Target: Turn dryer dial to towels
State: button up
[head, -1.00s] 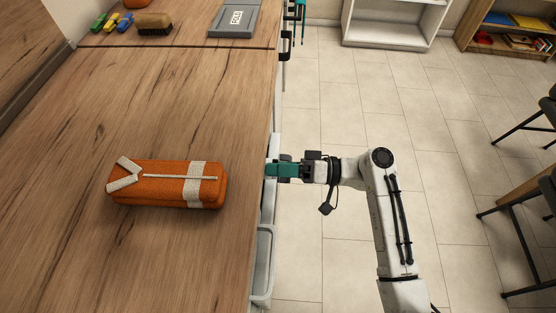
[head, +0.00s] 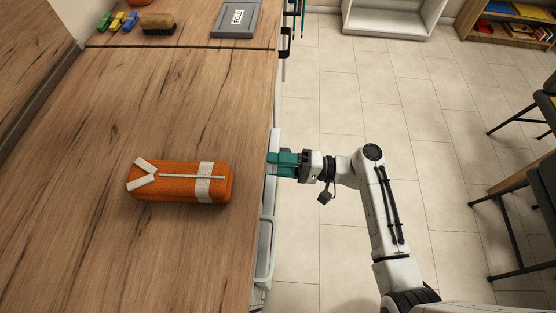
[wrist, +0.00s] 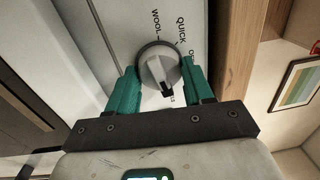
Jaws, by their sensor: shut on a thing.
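The dryer dial (wrist: 157,66) is a round grey knob with a raised grip bar on a pale panel in the wrist view. The bar's dark end points down and slightly right in the picture. The labels WOOL and QUICK are readable above the dial; another label at right is cut off, and I cannot read one saying towels. My gripper (wrist: 160,74) has its teal fingers shut on the dial, one on each side. In the head view my gripper (head: 278,163) is at the counter's front edge, and the dial is hidden there.
An orange pencil case (head: 180,183) lies on the wooden counter (head: 150,110) above the panel. Chairs stand at right; the tiled floor between is clear.

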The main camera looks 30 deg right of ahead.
dwell(0.4)
jog(key=o, duration=1)
jog(key=shift+o, duration=0.2)
jog(key=b+v, duration=0.1)
jog(key=v, duration=0.9)
jog(key=shift+s+d, duration=0.3)
jog(key=shift+f, duration=0.15)
